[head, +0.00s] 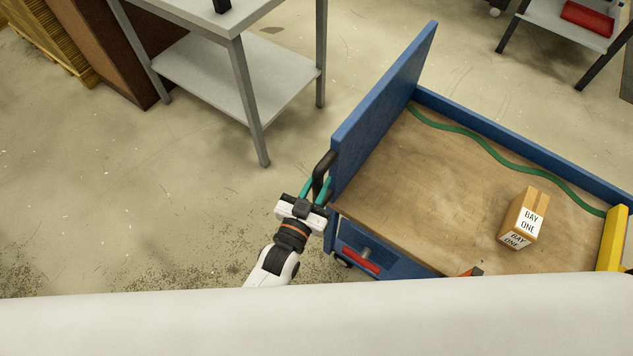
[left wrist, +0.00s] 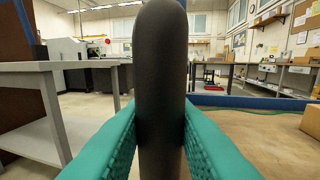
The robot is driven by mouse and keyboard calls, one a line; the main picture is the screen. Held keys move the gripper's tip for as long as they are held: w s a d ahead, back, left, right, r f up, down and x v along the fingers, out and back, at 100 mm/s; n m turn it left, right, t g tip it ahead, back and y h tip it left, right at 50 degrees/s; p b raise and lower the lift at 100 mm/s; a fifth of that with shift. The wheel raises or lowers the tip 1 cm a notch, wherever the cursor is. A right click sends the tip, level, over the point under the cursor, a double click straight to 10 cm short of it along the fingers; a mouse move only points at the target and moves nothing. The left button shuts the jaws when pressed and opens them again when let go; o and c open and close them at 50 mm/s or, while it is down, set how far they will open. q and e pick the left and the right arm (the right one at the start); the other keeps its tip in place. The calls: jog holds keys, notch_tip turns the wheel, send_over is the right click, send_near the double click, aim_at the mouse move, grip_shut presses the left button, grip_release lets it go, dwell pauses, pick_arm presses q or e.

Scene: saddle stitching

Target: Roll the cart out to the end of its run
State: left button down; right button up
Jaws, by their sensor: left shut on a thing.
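The blue cart (head: 450,205) has a wooden deck and a raised blue end panel (head: 385,95) on its left side. A black handle (head: 322,170) sticks out from that panel. My left gripper (head: 318,188) is shut on the handle. In the left wrist view the black handle (left wrist: 160,90) stands upright between the two teal fingers, which touch it on both sides. A cardboard box labelled BAY ONE (head: 523,217) stands on the deck, and a green strap (head: 490,150) lies along the deck's far side. My right gripper is not in view.
A grey metal table (head: 235,85) with a lower shelf stands beyond the cart's left end. A brown cabinet (head: 125,60) stands at the far left. Another table with a red item (head: 587,17) is at the top right. Open concrete floor lies left of the cart.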

pick_arm(q)
jog(key=c, duration=1.3)
grip_release()
jog(key=shift+o, duration=0.2)
jog(key=shift+s, duration=0.1)
jog(key=b+v, duration=0.1)
jog(key=v, duration=1.1)
jog(key=shift+d, duration=0.1)
